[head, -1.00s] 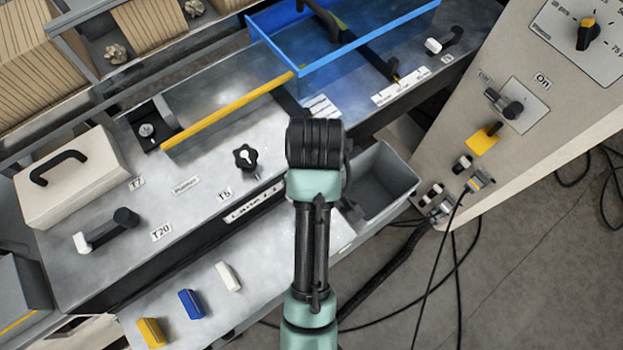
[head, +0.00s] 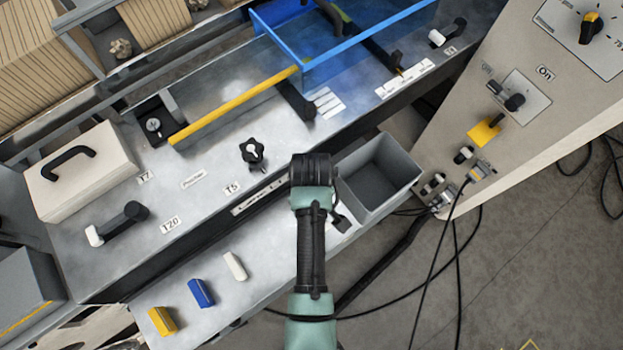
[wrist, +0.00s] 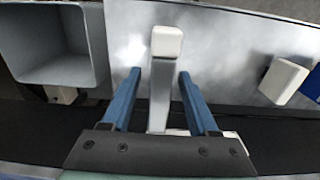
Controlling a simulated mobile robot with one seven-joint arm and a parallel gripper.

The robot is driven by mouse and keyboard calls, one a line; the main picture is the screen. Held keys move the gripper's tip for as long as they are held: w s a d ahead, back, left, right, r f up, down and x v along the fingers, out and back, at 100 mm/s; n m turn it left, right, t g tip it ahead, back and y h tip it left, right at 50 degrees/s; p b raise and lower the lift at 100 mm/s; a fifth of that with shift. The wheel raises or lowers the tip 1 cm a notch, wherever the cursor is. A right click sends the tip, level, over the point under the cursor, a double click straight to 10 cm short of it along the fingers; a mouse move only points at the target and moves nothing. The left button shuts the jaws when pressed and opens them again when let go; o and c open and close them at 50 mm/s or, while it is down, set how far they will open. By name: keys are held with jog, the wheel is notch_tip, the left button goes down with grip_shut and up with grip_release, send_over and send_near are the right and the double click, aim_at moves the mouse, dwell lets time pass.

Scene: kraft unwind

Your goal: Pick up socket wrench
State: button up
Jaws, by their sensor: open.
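My gripper (wrist: 160,74) is open, with its two blue fingers pointing at the metal shelf in the wrist view. A grey bar with a white block-shaped end (wrist: 167,42) lies between the fingers, with a gap on each side. It appears to be the socket wrench, though its full shape is not clear. Its near end runs down toward the gripper's dark palm and is partly hidden there. In the head view my arm covers this spot, so the fingers and most of the bar are hidden.
A grey open bin (head: 375,175) stands right of my arm; it also shows in the wrist view (wrist: 57,70). White (head: 235,266), blue (head: 201,293) and yellow (head: 162,321) blocks lie on the lower shelf to the left. A black star knob (head: 253,152) stands on the upper panel.

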jog(key=shift+f, duration=0.95)
grip_shut()
